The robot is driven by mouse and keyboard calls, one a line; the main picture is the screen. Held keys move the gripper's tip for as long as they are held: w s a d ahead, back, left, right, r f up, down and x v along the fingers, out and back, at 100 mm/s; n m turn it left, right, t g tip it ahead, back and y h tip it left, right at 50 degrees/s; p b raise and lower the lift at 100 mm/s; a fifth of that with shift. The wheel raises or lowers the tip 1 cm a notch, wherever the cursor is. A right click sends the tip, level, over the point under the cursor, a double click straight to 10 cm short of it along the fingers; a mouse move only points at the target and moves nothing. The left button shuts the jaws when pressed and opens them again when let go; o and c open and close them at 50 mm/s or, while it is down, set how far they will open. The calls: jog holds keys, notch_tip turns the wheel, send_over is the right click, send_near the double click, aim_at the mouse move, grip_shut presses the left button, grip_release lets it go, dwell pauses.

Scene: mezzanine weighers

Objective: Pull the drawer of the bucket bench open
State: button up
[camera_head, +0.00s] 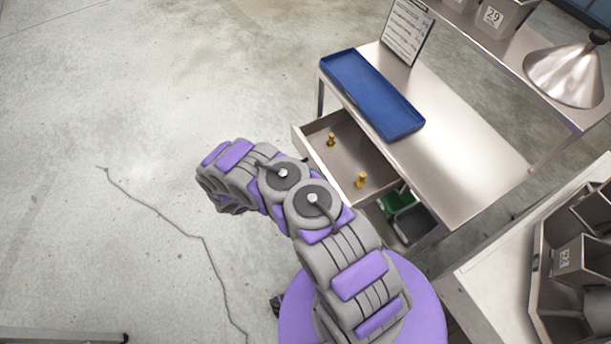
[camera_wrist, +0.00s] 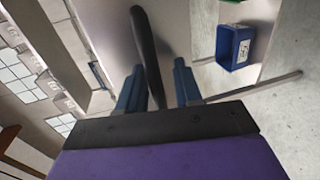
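The bucket bench (camera_head: 465,145) is a steel table at the right of the head view. Its drawer (camera_head: 345,155) stands pulled out from under the top, with two small brass pieces (camera_head: 361,180) inside. The drawer's outer face is hardly visible there. In the wrist view a dark bar, seemingly the drawer handle (camera_wrist: 147,45), runs between the two blue fingers of my gripper (camera_wrist: 158,88). The fingers are apart, with a clear gap between the bar and the right finger; the bar is near the left one. My gripper is hidden in the head view.
A blue tray (camera_head: 372,95) and a printed sign (camera_head: 407,30) are on the bench. Green (camera_head: 396,202) and grey bins sit below the drawer. A counter with grey buckets (camera_head: 580,262) stands at lower right. The wrist view shows a blue bin (camera_wrist: 235,46).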

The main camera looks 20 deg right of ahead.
jog(key=shift+a+r, duration=0.15)
jog(key=p+v, duration=0.2)
jog(key=v, duration=1.5)
